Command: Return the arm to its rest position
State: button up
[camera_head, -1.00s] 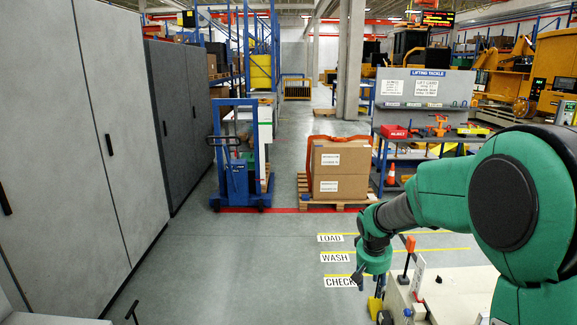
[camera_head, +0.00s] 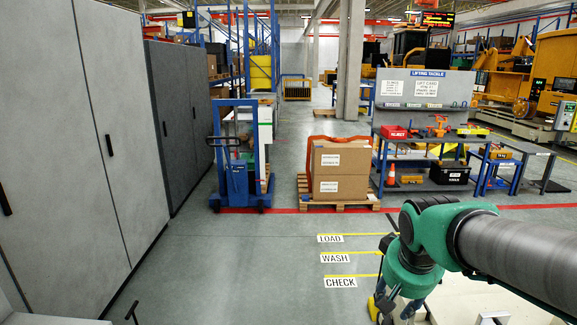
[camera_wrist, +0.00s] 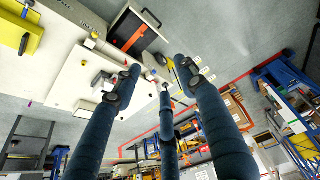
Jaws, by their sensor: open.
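My arm (camera_head: 440,235) reaches in from the right edge of the head view, its green joint bent downward. My gripper (camera_head: 384,305) hangs below that joint near the bottom of the head view, partly hidden by the arm. In the wrist view my gripper (camera_wrist: 158,76) shows several long dark-blue fingers, spread apart with nothing held between them.
A pale surface (camera_head: 470,300) lies below my arm. Floor labels LOAD, WASH and CHECK (camera_head: 340,282) lie left of the gripper. A boxed pallet (camera_head: 340,207), a blue lift truck (camera_head: 238,185) and a tool bench (camera_head: 425,185) stand farther back. Grey cabinets line the left; the floor between is clear.

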jog(key=s+a, duration=0.1)
jog(key=s, duration=0.7)
jog(key=s+a+r+t+y, duration=0.1)
jog(key=s, duration=0.8)
jog(key=shift+s+a+r, duration=0.2)
jog(key=shift+a+r, duration=0.05)
jog(key=shift+r, duration=0.05)
dwell(1.0)
